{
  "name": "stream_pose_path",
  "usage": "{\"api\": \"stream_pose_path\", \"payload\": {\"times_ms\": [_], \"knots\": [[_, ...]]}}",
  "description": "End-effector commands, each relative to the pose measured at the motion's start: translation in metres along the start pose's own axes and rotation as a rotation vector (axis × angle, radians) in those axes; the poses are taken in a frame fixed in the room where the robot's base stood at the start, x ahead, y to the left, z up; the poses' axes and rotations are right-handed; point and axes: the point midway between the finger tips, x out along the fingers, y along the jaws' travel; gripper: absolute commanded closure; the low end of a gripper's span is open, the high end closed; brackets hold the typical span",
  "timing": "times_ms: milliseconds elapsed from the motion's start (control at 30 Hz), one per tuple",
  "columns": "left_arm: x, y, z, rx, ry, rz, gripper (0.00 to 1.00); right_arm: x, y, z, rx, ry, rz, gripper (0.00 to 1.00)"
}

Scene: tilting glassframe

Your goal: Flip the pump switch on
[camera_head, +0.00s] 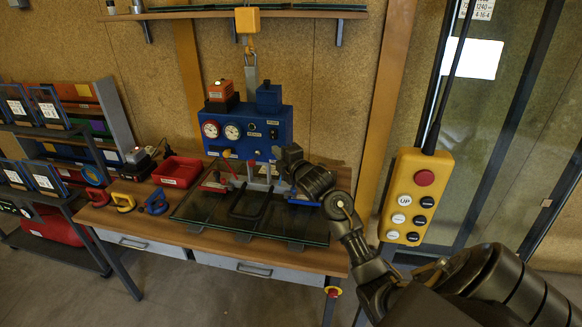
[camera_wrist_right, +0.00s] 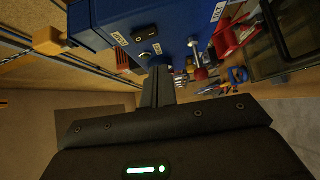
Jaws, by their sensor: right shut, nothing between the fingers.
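The blue pump unit (camera_head: 262,145) hangs from a yellow hoist above the wooden bench, with two round gauges on its front. Small labelled dark controls (camera_head: 273,133) sit at the right of that front. In the right wrist view the blue unit (camera_wrist_right: 170,18) is close, with a dark switch (camera_wrist_right: 144,32) and labels; I cannot tell its position. My left gripper is not in view.
Dark glass panels (camera_head: 215,212) lie on the bench (camera_head: 290,256) below the unit. A red bin (camera_head: 177,171) and yellow and blue suction cups stand at left. A yellow pendant (camera_head: 416,198) hangs right of my right arm. A rack (camera_head: 60,160) stands far left.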

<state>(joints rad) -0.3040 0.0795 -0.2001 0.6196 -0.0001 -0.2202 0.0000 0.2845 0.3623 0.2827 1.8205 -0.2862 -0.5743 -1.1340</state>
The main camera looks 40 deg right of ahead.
Motion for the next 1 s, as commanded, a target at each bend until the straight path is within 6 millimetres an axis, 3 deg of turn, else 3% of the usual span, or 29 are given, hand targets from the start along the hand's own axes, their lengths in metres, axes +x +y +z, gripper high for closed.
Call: {"api": "stream_pose_path", "payload": {"times_ms": [33, 100, 400, 1000], "knots": [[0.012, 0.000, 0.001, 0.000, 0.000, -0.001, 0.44, -0.011, -0.009, -0.002, -0.005, 0.004, 0.000, 1.00], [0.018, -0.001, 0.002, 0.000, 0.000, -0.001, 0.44, -0.025, -0.010, -0.004, -0.004, 0.007, 0.000, 1.00], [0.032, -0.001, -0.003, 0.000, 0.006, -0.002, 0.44, -0.066, -0.011, -0.004, 0.000, 0.008, -0.001, 1.00], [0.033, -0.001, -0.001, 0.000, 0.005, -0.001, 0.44, -0.073, -0.010, -0.003, 0.001, 0.006, -0.002, 1.00]]}}
